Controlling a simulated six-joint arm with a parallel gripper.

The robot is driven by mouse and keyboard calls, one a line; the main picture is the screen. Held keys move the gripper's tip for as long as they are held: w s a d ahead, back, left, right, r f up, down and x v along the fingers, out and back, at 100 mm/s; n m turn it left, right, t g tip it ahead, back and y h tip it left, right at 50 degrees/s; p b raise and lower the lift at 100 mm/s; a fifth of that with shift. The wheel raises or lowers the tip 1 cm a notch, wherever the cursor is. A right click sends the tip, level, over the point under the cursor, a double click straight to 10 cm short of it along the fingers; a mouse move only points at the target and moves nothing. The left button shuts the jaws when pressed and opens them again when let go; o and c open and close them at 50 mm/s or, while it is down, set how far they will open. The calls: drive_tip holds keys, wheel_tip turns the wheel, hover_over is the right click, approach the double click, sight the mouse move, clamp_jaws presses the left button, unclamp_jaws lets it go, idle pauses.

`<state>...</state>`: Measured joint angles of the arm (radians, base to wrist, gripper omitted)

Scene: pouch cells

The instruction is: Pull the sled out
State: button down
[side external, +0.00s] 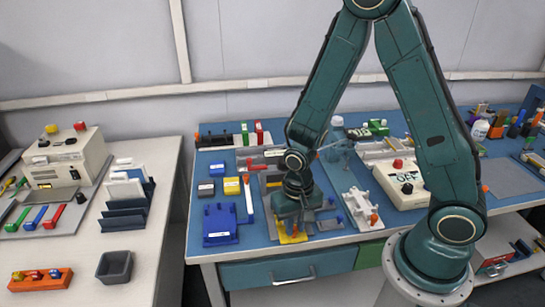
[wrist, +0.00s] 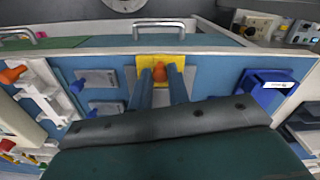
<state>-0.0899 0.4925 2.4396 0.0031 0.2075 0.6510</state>
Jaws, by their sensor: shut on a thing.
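The sled appears to be the yellow plate (wrist: 160,58) with an orange knob (wrist: 159,73), close to the front edge of the blue table mat. The yellow plate also shows in the side view (side external: 291,238), below my gripper. My gripper (wrist: 161,74) has one finger on each side of the orange knob and is shut on it. My gripper (side external: 290,226) points down in the side view, where the wrist hides the knob and part of the plate. Whatever holds the sled behind the fingers is mostly hidden.
A blue fixture (side external: 219,224) stands to the left of the gripper. Small grey plates with blue knobs (wrist: 98,77) and a white fixture with an orange knob (side external: 360,207) lie on the other side. A drawer with a metal handle (side external: 293,276) is below the front edge.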

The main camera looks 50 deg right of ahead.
drive_tip(key=shift+s+a, duration=0.2)
drive_tip(key=shift+a, duration=0.05)
drive_tip(key=c, duration=1.3)
unclamp_jaws()
drive_tip(key=shift+w+d+r, duration=0.1)
drive_tip(key=shift+r, duration=0.05)
drive_tip(key=shift+r, duration=0.5)
wheel_tip(320, 180, up, 12)
drive_tip(key=shift+r, duration=0.25)
